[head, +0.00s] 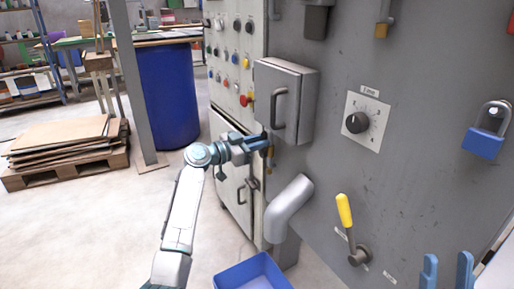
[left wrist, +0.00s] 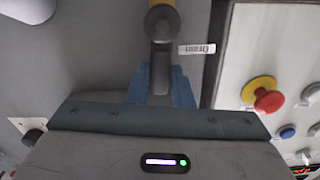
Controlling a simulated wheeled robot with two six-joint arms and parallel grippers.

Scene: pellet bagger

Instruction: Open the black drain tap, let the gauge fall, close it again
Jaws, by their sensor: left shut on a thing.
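The drain tap has a dark lever (left wrist: 161,70) and a round pivot (left wrist: 160,22), with a bit of brass body at the top edge of the left wrist view. A "Drain" label (left wrist: 197,48) sits beside it. In the head view its brass part (head: 269,160) shows just below my left gripper (head: 264,142). My left gripper's blue fingers (left wrist: 160,88) are shut on the lever, which runs straight between them from the pivot. My right gripper (head: 447,272) shows only its two blue fingertips, apart and empty, at the bottom right. I see no gauge.
A grey box with a handle (head: 286,100) juts out just right of my left gripper. A grey pipe elbow (head: 289,207) is below it, over a blue bin (head: 252,274). A yellow lever (head: 345,211), a dial (head: 357,122) and a blue padlock (head: 484,143) are further right.

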